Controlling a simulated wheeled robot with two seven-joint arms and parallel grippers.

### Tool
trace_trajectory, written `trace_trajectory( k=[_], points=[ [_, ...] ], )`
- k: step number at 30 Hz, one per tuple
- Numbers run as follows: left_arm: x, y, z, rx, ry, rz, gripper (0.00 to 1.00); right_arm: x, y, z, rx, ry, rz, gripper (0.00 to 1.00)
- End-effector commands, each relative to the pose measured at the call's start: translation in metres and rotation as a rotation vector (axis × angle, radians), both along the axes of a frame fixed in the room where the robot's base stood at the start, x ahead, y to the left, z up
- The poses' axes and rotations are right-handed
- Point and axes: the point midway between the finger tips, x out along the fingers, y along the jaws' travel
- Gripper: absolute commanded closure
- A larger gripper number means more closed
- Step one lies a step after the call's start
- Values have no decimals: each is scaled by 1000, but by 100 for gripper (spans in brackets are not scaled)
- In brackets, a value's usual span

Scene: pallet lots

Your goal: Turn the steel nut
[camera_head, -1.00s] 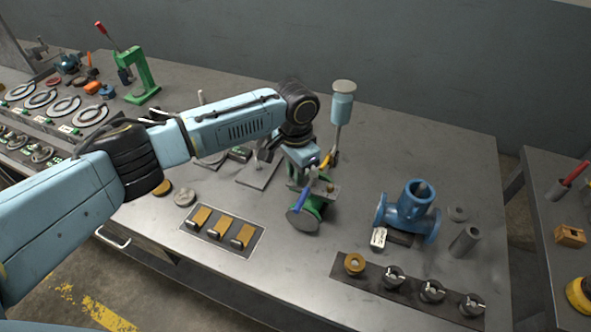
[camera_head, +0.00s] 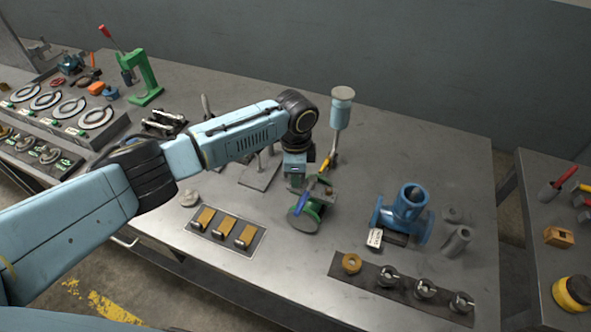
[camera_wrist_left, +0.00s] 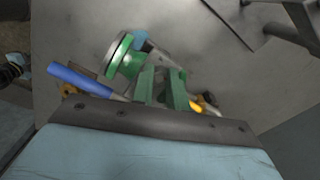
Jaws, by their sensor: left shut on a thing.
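My left gripper (camera_head: 298,186) points down at a green-flanged fitting (camera_head: 305,220) on the steel bench, at the middle of the head view. In the left wrist view, its two green fingers (camera_wrist_left: 163,84) are close together over the work. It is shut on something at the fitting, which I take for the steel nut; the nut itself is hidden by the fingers. A blue handle (camera_head: 308,190) and a yellow handle (camera_head: 326,163) stick out beside the gripper. The green flange (camera_wrist_left: 125,55) also shows in the left wrist view. My right gripper is out of view.
A blue flanged pipe body (camera_head: 407,207) stands to the right, near grey cylinders (camera_head: 457,241). A dark strip (camera_head: 405,290) with a brass ring and clamps lies in front. A tray (camera_head: 214,241) with brass blocks lies left. A pale-blue post (camera_head: 341,107) stands behind.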

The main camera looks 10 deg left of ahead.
Motion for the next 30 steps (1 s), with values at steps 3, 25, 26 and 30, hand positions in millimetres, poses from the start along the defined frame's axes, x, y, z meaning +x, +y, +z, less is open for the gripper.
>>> trace_trajectory(
  k=[3,25,26,30],
  points=[
    [0,0,2,-1,0,-102,100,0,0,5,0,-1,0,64],
    [1,0,1,-1,-2,-415,100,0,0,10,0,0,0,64],
    [1,0,1,-1,-2,-417,100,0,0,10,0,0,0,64],
    [2,-1,1,-1,-2,-419,100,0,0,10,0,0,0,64]
  ],
)
